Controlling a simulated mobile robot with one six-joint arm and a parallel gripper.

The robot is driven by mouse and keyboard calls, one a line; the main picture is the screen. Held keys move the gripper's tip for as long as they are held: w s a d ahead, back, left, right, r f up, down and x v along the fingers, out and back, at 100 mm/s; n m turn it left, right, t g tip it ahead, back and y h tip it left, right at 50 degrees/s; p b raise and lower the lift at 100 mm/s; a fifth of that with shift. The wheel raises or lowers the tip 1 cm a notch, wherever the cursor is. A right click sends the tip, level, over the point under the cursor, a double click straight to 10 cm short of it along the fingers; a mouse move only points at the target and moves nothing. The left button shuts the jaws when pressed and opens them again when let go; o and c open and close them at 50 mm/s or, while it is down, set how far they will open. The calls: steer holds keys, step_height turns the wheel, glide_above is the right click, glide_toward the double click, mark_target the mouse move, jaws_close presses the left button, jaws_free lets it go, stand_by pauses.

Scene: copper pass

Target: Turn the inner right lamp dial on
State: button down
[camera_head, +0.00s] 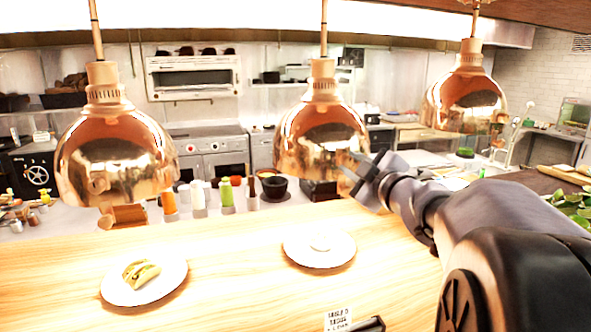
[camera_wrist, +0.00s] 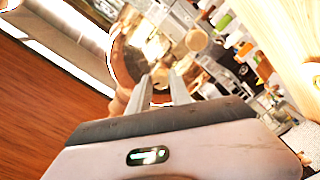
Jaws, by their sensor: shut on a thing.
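Three copper heat lamps hang over the wooden counter (camera_head: 215,262): a left lamp (camera_head: 112,160), a middle lamp (camera_head: 308,135) and a right lamp (camera_head: 462,97). My gripper (camera_head: 357,166) is at the lower right side of the middle lamp. In the wrist view my gripper (camera_wrist: 164,78) points at a copper shade (camera_wrist: 121,62), with its fingers close together. It is shut on a small part there, which looks like the lamp's dial; the part is mostly hidden by the fingers, and its turn angle cannot be told.
A plate with a taco (camera_head: 142,274) and a second plate (camera_head: 318,262) sit on the counter. Sauce bottles (camera_head: 227,195) and a dark bowl (camera_head: 274,187) stand behind it. A small printed sign (camera_head: 337,319) is at the front edge. Green leaves (camera_head: 577,207) are at the right.

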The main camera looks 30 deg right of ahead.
steer(key=n+b, duration=0.2)
steer(key=n, duration=0.3)
steer(key=shift+n, duration=0.3)
stand_by(0.4)
steer(key=c, duration=1.2)
jaws_free()
steer(key=shift+b, duration=0.3)
